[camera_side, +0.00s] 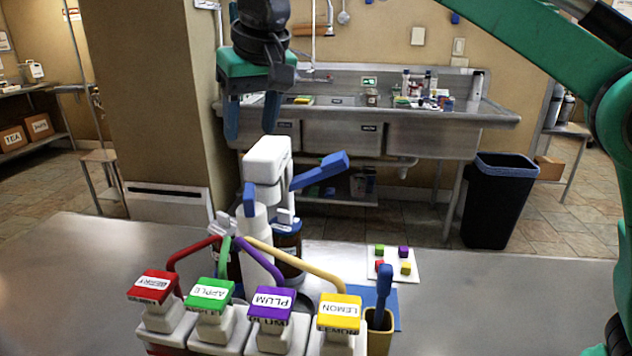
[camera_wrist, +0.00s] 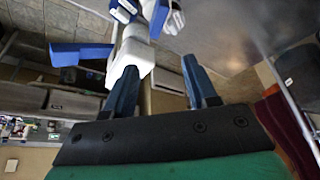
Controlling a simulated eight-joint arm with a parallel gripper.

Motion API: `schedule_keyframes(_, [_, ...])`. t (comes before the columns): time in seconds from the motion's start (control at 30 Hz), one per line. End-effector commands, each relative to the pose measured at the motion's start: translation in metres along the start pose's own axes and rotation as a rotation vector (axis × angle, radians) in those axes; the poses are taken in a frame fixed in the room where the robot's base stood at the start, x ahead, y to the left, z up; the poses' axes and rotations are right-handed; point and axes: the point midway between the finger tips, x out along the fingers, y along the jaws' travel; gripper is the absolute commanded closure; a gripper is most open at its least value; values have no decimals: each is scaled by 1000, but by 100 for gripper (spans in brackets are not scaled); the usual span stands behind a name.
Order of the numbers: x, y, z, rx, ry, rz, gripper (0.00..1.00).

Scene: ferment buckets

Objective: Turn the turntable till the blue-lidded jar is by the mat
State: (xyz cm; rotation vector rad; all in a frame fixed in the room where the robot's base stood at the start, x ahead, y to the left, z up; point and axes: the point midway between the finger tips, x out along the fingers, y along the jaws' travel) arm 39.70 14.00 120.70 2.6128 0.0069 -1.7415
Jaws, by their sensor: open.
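My gripper (camera_side: 251,134) is open and empty, high above the counter with its fingers pointing down. A white pump-like fixture (camera_side: 266,160) with a blue lever (camera_side: 322,172) stands just below it. No turntable can be made out; the bottles and taps cover that area. A blue mat (camera_side: 396,312) lies partly hidden at the right.
Red, green, purple and yellow labelled taps (camera_side: 270,303) crowd the front. A white board (camera_side: 402,277) carries several coloured cubes. The steel counter (camera_side: 500,295) is clear at the right.

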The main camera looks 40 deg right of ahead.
Motion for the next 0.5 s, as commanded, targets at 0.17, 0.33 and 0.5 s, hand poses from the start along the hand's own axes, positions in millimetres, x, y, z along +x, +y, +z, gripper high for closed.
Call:
schedule_keyframes(0.17, [-15,25,9,4,23,-8,49])
schedule_keyframes(0.33, [-29,49,22,5,49,-15,49])
schedule_keyframes(0.5, [-41,72,39,6,80,-19,49])
